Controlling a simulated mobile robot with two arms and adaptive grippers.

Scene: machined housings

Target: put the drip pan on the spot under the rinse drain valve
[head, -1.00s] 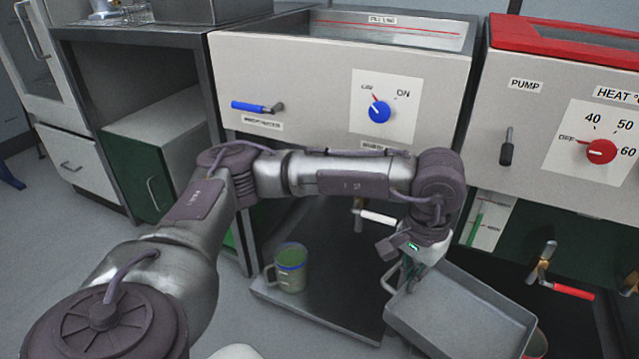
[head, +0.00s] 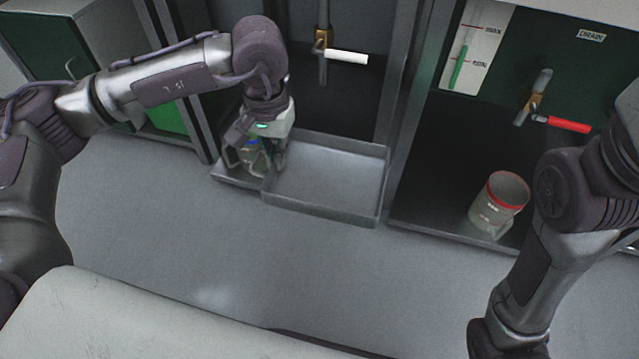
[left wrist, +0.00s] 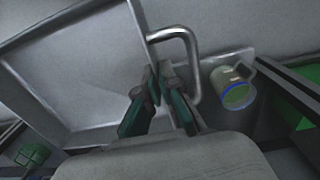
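The drip pan (head: 325,178) is a shallow grey rectangular tray with a bent metal handle (left wrist: 194,65) on its left side. It is at the front of the bay below a white-handled valve (head: 345,56), which has a brass body. Its underside is hidden, so I cannot tell whether it touches the shelf. My left gripper (head: 262,160) is at the pan's left side. In the left wrist view my left gripper (left wrist: 158,72) has its fingers nearly together at the pan's side wall, by the handle, and seems shut on the pan. My right gripper is out of view.
A clear mug with a blue band (left wrist: 238,92) stands left of the pan, partly behind my left gripper in the head view. A red-banded mug (head: 499,203) stands in the right bay, below a red-handled valve (head: 560,123). Grey posts flank the middle bay.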

